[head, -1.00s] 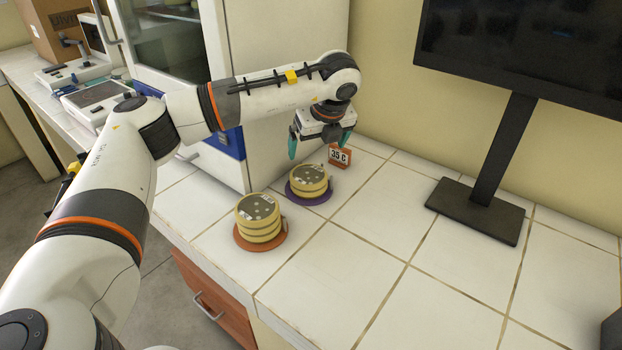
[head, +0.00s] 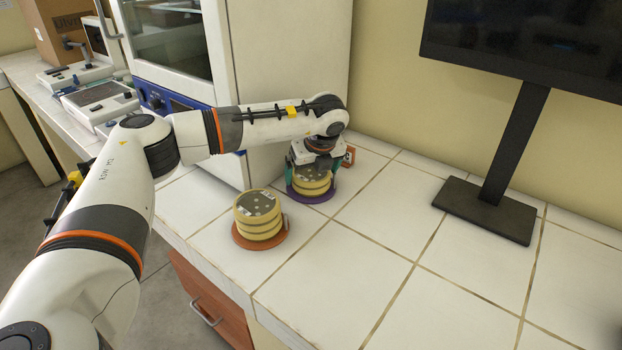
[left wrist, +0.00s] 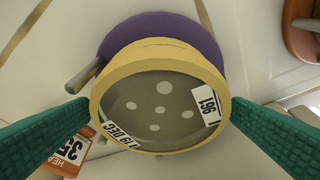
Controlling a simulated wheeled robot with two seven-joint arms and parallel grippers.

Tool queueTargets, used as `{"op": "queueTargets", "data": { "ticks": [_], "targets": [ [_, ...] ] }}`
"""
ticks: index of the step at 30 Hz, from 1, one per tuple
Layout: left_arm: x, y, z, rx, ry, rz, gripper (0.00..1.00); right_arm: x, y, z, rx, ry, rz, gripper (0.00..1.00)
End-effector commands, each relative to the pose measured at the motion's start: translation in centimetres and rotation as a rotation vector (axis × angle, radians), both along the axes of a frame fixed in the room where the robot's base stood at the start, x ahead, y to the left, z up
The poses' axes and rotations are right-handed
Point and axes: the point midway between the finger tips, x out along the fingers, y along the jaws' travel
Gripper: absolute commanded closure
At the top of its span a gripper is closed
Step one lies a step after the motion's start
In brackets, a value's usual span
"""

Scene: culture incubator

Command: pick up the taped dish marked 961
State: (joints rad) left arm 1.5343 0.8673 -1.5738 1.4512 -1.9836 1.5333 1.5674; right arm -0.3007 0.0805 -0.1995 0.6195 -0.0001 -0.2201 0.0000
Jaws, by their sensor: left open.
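The taped dish marked 961 (left wrist: 160,110) shows in the left wrist view, with a yellow rim, pale spots, a "961" label and a second label reading "9 DEC". In the head view the dish stack (head: 312,180) sits on a purple round base (head: 312,198). My left gripper (head: 313,180) is over this stack, pointing down. Its green fingers (left wrist: 160,122) are open on either side of the dish, close to its rim. I cannot tell whether they touch it. My right gripper is not in view.
A second yellow dish stack (head: 258,213) stands on an orange base (head: 260,240) near the counter's front edge. An orange temperature sign (left wrist: 68,155) is close to the left gripper. The incubator (head: 285,60) stands behind, and a monitor stand (head: 485,208) to the right. The right counter is clear.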

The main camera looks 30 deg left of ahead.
Motion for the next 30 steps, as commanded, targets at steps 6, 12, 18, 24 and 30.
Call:
{"op": "queueTargets", "data": {
  "ticks": [6,12,18,24,30],
  "targets": [
    [0.0,0.0,0.1,0.0,0.0,0.0,0.18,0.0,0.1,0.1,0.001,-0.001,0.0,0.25],
    [0.0,0.0,0.2,-0.001,-0.001,0.0,0.44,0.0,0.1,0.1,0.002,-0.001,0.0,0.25],
    [0.0,-0.1,0.4,-0.001,-0.001,0.0,0.44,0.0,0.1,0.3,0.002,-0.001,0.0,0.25],
    [0.0,-0.1,3.6,-0.001,-0.003,0.001,0.44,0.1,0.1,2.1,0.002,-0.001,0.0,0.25],
    [0.0,0.0,7.7,0.0,-0.002,-0.001,0.44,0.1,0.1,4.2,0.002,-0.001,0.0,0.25]
  ]
}}
